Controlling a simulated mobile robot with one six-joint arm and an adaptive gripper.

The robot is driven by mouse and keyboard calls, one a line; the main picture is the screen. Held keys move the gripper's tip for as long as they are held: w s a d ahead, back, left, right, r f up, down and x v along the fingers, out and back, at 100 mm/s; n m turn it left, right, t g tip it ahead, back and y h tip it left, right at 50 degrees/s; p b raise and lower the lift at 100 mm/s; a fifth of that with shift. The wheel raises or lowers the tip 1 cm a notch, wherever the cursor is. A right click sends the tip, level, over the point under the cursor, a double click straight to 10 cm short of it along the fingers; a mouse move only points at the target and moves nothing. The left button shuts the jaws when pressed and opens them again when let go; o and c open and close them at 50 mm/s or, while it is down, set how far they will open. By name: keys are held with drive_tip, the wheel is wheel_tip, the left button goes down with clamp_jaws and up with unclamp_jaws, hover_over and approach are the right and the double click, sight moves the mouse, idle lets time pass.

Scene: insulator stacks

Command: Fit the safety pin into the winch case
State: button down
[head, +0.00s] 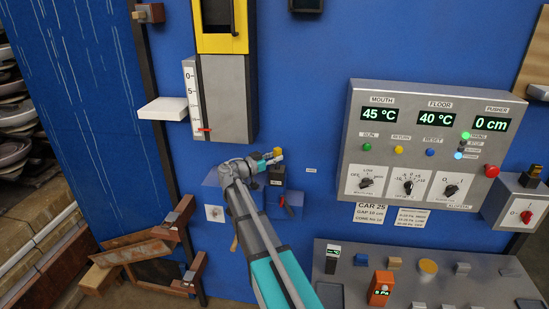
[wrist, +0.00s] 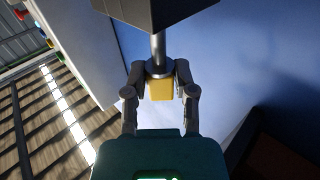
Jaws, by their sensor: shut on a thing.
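My gripper (head: 268,160) is at the blue wall, just above a dark case with a red lever (head: 277,178), which looks like the winch case. The gripper is shut on the safety pin, whose yellow end (head: 278,152) shows beside the fingers. In the wrist view my gripper (wrist: 160,72) has a finger on each side of the pin's yellow block (wrist: 160,90) and dark collar. The pin's metal shaft (wrist: 159,47) runs from the fingers to a dark block (wrist: 155,12) at the top edge. I cannot tell whether the shaft's end is inside it.
A grey control panel (head: 425,150) is on the wall to the right. A console (head: 460,275) with an orange device (head: 380,288) is below it. A grey-and-yellow shaft (head: 225,90) with a scale and white shelf (head: 163,109) is above. Wooden brackets (head: 135,252) stick out at lower left.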

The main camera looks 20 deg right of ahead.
drive_tip(key=shift+f+b, duration=0.5)
drive_tip(key=shift+f, duration=0.1)
drive_tip(key=shift+c, duration=1.8)
unclamp_jaws()
drive_tip(key=shift+r, duration=0.25)
wheel_tip(320, 180, up, 9)
drive_tip(key=p, duration=0.9)
drive_tip(key=shift+f, duration=0.15)
